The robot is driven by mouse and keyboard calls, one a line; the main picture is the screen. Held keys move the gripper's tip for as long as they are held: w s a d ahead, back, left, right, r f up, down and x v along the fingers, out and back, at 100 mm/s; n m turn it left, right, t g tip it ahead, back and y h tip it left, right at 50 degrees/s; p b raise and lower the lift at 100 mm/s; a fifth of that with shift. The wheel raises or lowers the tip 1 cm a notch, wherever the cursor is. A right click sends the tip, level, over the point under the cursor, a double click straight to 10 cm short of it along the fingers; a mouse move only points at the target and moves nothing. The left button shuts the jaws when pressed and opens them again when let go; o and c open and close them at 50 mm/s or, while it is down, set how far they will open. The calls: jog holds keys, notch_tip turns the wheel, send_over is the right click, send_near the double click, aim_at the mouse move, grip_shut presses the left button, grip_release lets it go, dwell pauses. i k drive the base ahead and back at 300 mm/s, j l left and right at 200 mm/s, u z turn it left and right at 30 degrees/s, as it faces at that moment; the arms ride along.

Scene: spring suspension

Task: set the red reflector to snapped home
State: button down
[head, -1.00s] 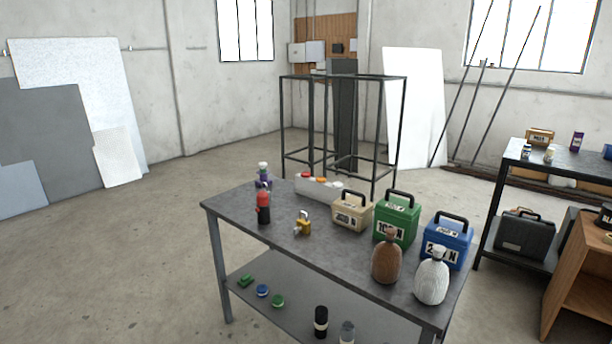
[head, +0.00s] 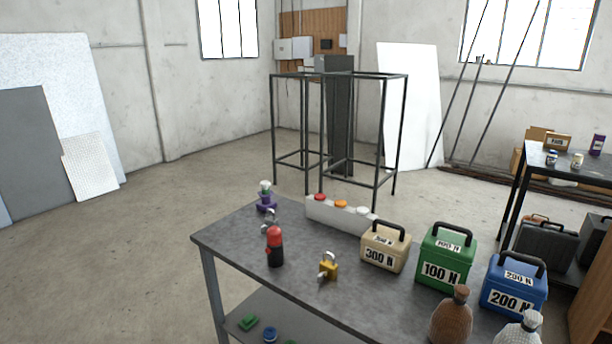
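The red reflector (head: 320,197) appears to be the round red disc at the left end of a pale block (head: 325,215) on the dark table. An orange disc (head: 341,204) and a white disc (head: 362,211) sit beside it in the same row. Whether the red disc is fully seated cannot be told at this size. My gripper is not in view.
The dark table (head: 225,240) also bears a red-topped black bottle (head: 275,250), a brass padlock (head: 328,268), a purple-based item (head: 265,198), a beige 300 N case (head: 384,250), green and blue cases, and two flasks. A black frame (head: 272,130) stands behind. Floor left is clear.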

aim_at(319, 196)
jog(key=i+j, duration=0.5)
jog(key=i, duration=0.2)
jog(key=i+j, duration=0.5)
jog(key=i, duration=0.2)
jog(key=i+j+z, duration=0.1)
jog(key=i+j, duration=0.4)
jog(key=i, duration=0.2)
